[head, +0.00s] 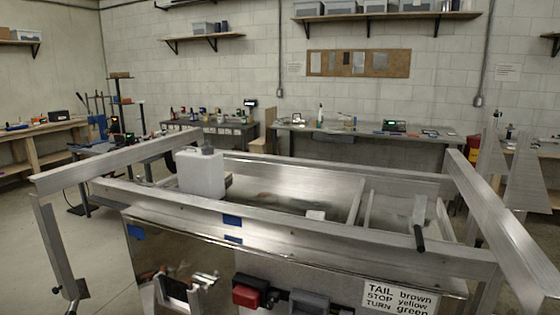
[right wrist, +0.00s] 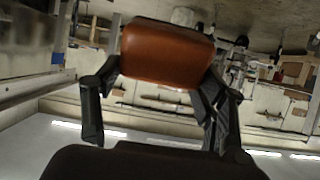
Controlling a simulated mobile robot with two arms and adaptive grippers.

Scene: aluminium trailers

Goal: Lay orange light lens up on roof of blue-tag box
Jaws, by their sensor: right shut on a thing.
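An orange light (right wrist: 167,53) is between the two dark fingers of my right gripper (right wrist: 160,80), which is shut on it. Its smooth rounded orange face shows in the right wrist view; its other side is hidden. In the head view, small blue tags (head: 232,220) are on the trailer's near rail and on the shiny panel below (head: 136,231). I cannot tell which surface is the roof of the blue-tag box. I cannot make out my left gripper in either view.
An aluminium trailer frame (head: 300,231) with raised rails spans the front. A white jug (head: 201,173) stands inside it. A red lamp (head: 247,291), a grey box (head: 310,303) and a wiring sign (head: 398,298) are at the near side. Workbenches (head: 350,129) line the back wall.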

